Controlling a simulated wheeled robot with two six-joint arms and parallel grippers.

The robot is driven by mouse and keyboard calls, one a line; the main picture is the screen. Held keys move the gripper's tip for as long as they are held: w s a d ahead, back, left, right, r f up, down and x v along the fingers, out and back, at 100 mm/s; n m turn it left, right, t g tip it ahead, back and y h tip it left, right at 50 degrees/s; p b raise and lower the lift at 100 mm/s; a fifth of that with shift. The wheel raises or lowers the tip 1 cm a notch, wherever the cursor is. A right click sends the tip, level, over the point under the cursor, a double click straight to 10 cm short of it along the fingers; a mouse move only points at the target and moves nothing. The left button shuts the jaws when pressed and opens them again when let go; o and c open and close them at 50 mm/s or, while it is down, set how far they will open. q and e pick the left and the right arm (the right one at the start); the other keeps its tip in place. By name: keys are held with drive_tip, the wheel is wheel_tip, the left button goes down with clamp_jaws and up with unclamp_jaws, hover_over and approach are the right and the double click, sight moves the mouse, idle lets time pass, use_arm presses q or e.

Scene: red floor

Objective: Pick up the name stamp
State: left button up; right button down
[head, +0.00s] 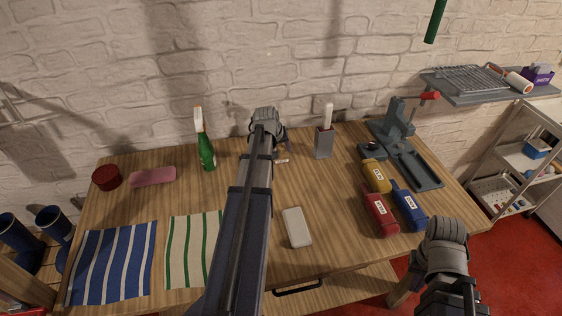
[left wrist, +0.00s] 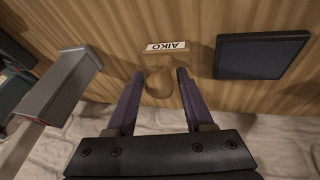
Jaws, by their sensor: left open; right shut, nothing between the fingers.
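The name stamp (left wrist: 160,84) is a small brown wooden piece with a white AIKO label, lying on the wooden table in the left wrist view. My left gripper (left wrist: 159,76) is open, with one finger on each side of the stamp's rounded handle. The label end lies just beyond the fingertips. In the head view the stamp's white label (head: 282,161) shows near the back of the table, and my left wrist and gripper (head: 282,148) hide most of the rest. My right gripper (head: 416,270) is shut and empty at the lower right, off the table's front edge, mostly hidden by its wrist.
A dark flat pad (left wrist: 262,54) lies right of the stamp in the wrist view. A grey holder (head: 324,143) stands nearby. A green bottle (head: 207,153), pale block (head: 296,227), labelled bottles (head: 380,212) and a grey press (head: 405,150) share the table.

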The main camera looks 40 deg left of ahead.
use_arm(q)
drive_tip(key=shift+c, duration=0.3)
clamp_jaws()
idle(0.3)
drive_tip(key=shift+r, duration=0.1)
wheel_tip(320, 180, up, 10)
drive_tip(key=p, duration=1)
